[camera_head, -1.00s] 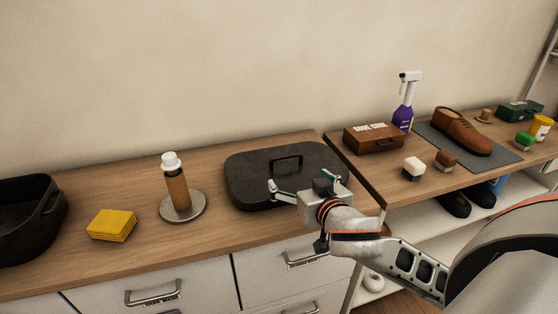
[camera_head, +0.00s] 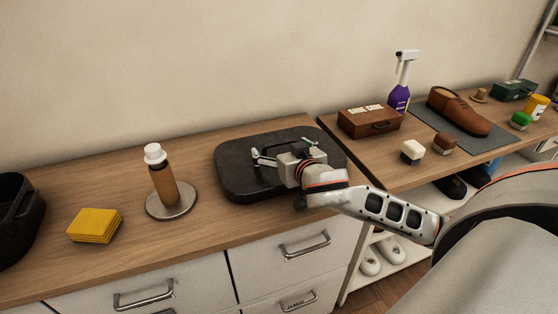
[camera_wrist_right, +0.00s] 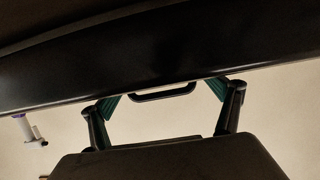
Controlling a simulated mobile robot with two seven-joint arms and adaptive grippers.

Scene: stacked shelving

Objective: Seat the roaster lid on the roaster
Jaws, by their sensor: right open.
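The roaster lid (camera_head: 234,172), a flat black slab with rounded corners, lies on the wooden counter; it also shows as a dark band in the right wrist view (camera_wrist_right: 110,65). The black roaster (camera_head: 18,222) stands at the far left, cut off by the picture edge. My right gripper (camera_head: 281,151) is open over the lid and partly hides its handle. In the right wrist view the lid handle (camera_wrist_right: 165,93) appears between the two spread fingers; I cannot tell whether they touch it. My left gripper is not in view.
Between roaster and lid stand yellow sponges (camera_head: 95,225) and a bottle on a round metal base (camera_head: 172,205). Right of the lid, a lower shelf holds a wooden box (camera_head: 368,121), a purple spray bottle (camera_head: 400,97), brushes and a brown shoe (camera_head: 458,110).

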